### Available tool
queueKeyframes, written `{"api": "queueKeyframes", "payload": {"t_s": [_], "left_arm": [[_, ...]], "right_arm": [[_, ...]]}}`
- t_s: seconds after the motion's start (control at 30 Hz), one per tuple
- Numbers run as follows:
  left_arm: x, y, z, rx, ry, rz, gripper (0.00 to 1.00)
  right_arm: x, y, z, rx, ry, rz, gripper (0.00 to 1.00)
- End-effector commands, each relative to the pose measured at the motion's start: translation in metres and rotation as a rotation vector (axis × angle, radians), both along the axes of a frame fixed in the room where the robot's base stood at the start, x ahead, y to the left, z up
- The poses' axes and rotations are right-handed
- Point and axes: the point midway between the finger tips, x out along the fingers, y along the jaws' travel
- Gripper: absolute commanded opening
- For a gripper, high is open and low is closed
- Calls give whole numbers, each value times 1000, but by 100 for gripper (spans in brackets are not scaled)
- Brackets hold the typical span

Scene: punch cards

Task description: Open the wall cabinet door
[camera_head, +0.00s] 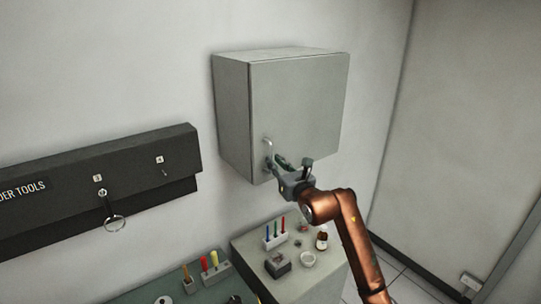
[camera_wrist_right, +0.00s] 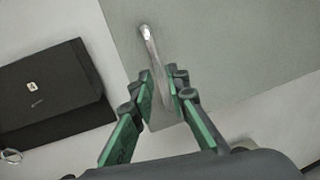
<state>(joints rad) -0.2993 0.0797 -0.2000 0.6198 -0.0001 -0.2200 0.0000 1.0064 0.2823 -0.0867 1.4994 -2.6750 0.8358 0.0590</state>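The grey wall cabinet (camera_head: 300,110) hangs on the back wall, and its door is shut. A pale metal bar handle (camera_head: 267,152) sits upright at the door's lower left. My right gripper (camera_head: 277,162) is at the lower part of this handle. My left gripper is not in view.
A dark tool rail (camera_head: 70,205) with a hanging ring (camera_head: 114,222) is on the wall at left. Floor shows at lower right.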

Motion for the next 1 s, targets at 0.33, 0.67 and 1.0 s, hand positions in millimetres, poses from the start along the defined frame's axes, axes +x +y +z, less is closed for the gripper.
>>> {"api": "queueKeyframes", "payload": {"t_s": [0.33,0.67,1.0], "left_arm": [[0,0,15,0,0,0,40],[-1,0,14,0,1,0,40],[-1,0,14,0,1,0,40]], "right_arm": [[31,14,1,1,0,1,15],[32,15,0,2,-1,1,12],[32,15,0,1,0,1,0]]}}
